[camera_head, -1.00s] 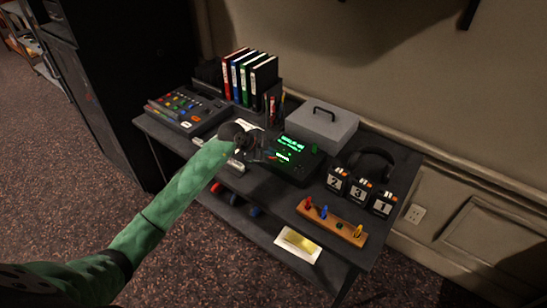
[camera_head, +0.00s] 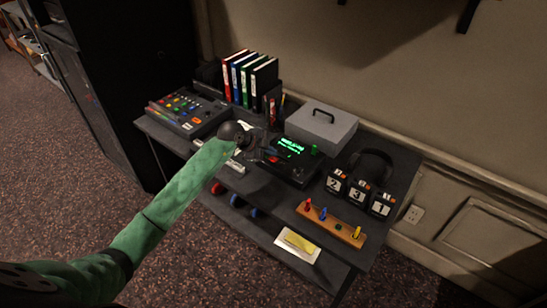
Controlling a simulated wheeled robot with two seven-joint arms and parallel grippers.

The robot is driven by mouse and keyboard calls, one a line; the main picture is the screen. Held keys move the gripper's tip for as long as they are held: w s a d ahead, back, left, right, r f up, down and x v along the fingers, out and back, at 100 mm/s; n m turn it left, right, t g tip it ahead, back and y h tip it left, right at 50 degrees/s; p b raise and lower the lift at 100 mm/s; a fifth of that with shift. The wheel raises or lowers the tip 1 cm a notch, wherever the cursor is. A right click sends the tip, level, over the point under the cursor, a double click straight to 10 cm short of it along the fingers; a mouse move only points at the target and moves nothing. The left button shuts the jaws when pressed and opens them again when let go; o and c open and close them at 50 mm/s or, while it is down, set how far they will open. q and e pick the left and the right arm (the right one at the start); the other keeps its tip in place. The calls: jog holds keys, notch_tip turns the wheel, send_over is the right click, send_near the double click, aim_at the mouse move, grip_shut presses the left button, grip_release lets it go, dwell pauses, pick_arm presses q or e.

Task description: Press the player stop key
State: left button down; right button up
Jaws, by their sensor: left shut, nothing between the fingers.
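The player (camera_head: 301,168) is a black box with a lit green display (camera_head: 291,146), at the middle of the desk. A small red spot, which looks like a key, shows on its front left part, close to my fingers. A green piece stands at its right rear. My left gripper (camera_head: 264,154) is shut and empty at the player's left front edge. I cannot tell whether its tips touch a key. The stop key's label is too small to read, and my gripper covers part of the keys. My right gripper is not in view.
A mixing console (camera_head: 187,112) stands at the left, with several binders (camera_head: 248,80) behind. A grey cash box (camera_head: 321,126), headphones (camera_head: 371,166), number blocks (camera_head: 358,193) and a wooden peg board (camera_head: 331,224) stand to the right. A lower shelf holds a white and yellow card (camera_head: 298,244).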

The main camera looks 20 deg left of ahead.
aim_at(271, 160)
pick_arm(q)
jog(key=shift+r, duration=0.1)
notch_tip(271, 160, up, 5)
jog(key=p, duration=0.4)
dwell(0.4)
dwell(0.6)
